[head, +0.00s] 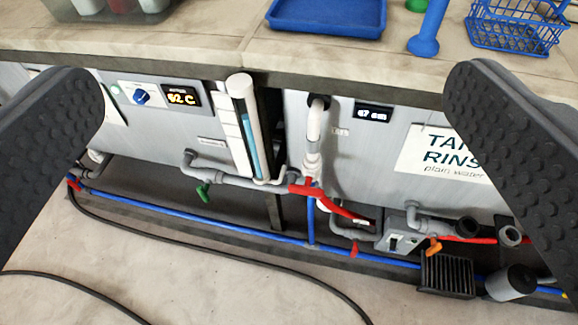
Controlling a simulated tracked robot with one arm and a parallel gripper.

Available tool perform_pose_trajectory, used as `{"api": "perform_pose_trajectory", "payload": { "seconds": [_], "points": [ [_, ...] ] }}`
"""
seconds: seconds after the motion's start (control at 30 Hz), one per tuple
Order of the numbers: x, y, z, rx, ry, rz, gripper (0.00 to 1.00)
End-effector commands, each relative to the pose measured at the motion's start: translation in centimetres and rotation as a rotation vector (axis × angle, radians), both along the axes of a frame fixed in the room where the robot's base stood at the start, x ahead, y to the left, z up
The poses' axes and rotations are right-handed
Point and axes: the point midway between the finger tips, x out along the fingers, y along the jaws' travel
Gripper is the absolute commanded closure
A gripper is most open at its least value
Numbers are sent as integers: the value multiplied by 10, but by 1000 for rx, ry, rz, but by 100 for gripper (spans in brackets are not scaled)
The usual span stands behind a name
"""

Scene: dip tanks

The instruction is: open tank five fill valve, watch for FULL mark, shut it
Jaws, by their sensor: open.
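My gripper (275,88) is open and empty, its black ridged fingers at the left and right edges of the head view. Between and beyond them are two grey tank fronts. The right tank (385,150) bears a sign (440,153) reading "TAN… RINS… plain water"; my right finger covers its end, so no tank number shows. A red-handled valve (308,190) sits where a blue riser meets the white vertical pipe (314,135). A white upright tube (242,100) with a blue strip stands between the tanks. I cannot read a FULL mark. Which valve is tank five's is unlabelled here.
Low pipes carry a green handle (203,190), a red handle (354,249) and an orange handle (433,246). A blue pipe (230,232) runs along the floor edge. A black cable (190,246) crosses the floor. A blue tray (325,30) and blue basket (515,38) stand above.

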Motion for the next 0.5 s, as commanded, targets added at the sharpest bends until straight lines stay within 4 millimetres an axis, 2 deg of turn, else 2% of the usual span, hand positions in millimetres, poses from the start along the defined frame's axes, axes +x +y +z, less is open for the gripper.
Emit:
{"api": "perform_pose_trajectory", "payload": {
  "seconds": [0.03,0.2,0.27,0.5],
  "points": [
    [23,5,-25,12,4,4,0],
    [85,17,-87,48,-20,3,0],
    [104,20,-111,60,-27,-3,0],
    [168,28,-214,95,-59,-41,0]
  ]
}}
